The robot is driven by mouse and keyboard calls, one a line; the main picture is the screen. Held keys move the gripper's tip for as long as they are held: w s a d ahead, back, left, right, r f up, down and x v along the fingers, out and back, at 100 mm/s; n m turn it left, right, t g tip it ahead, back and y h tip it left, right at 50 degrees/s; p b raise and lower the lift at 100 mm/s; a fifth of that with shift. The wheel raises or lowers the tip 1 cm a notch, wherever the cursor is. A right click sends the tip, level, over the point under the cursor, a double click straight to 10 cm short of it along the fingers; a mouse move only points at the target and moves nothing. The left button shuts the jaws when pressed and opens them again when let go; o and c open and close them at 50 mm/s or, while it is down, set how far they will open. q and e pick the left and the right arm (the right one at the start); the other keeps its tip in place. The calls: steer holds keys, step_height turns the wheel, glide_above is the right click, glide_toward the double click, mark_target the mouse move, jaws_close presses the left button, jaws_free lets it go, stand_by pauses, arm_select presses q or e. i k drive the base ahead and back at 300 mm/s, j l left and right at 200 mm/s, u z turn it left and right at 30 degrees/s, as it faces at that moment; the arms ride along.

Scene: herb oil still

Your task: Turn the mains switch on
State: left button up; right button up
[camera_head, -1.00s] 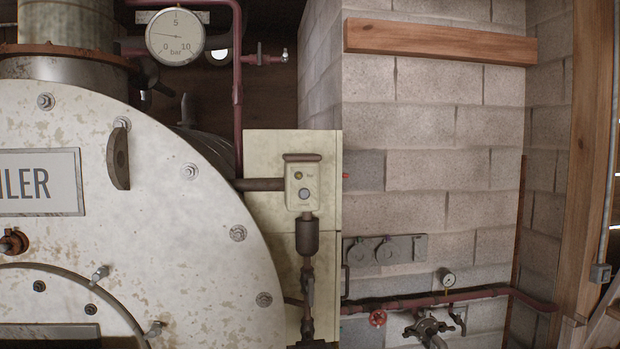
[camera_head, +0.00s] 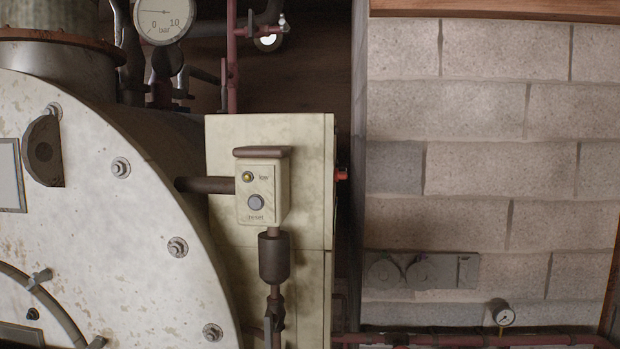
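No switch marked as mains can be read in view. A small red part (camera_head: 342,174) sticks out from the right side of the cream cabinet (camera_head: 310,215); it may be a switch, but its form and setting are too small to tell. On the cabinet's front is a small cream control box (camera_head: 262,192) with a yellowish lamp (camera_head: 247,176) marked "low" and a grey round button (camera_head: 255,202) marked "reset". Neither of my grippers shows in the head view.
The big pale boiler front (camera_head: 110,230) fills the left. A pressure gauge (camera_head: 163,18) and red pipe (camera_head: 232,60) stand above. A grey plate with round fittings (camera_head: 420,270) is on the block wall (camera_head: 480,160). A small gauge (camera_head: 503,314) sits on a low red pipe.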

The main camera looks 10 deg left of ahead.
mark_target(340, 174)
steer(key=i+l+u, duration=0.2)
steer(key=l, duration=0.15)
steer(key=i+l+u, duration=0.2)
steer(key=l, duration=0.2)
steer(key=l+u, duration=0.2)
steer(key=l, duration=0.15)
